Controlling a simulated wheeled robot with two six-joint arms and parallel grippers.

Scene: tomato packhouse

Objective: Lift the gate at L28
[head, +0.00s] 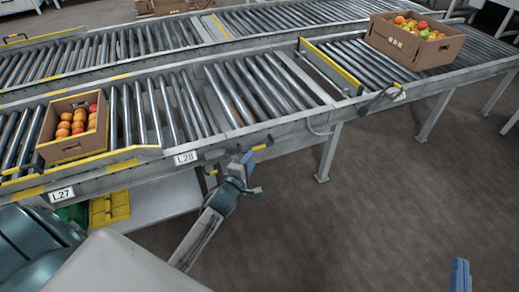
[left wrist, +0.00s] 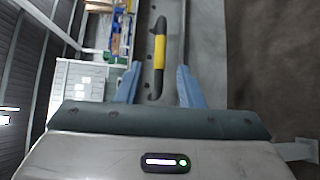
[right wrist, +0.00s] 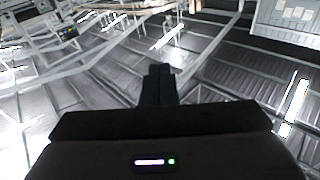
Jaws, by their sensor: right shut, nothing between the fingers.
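The white L28 sign (head: 185,158) is on the front rail of the near conveyor. To its right a short yellow-and-black handle (head: 262,147) sticks out from the rail. The roller section (head: 245,95) behind it lies level with the line. My left gripper (head: 246,160) is just below and left of the handle. In the left wrist view the handle (left wrist: 159,50) lies between and beyond the open fingers (left wrist: 158,75); I see no contact. My right gripper (head: 460,275) is at the lower right, far from the conveyor. Its fingers are together and empty in the right wrist view (right wrist: 159,72).
A cardboard box of tomatoes (head: 73,128) sits on the rollers at the left, above the L27 sign (head: 62,194). Another box (head: 413,42) stands at the upper right, beyond a yellow-edged stop (head: 332,64). A yellow crate (head: 109,208) is under the conveyor. The floor (head: 330,225) in front is clear.

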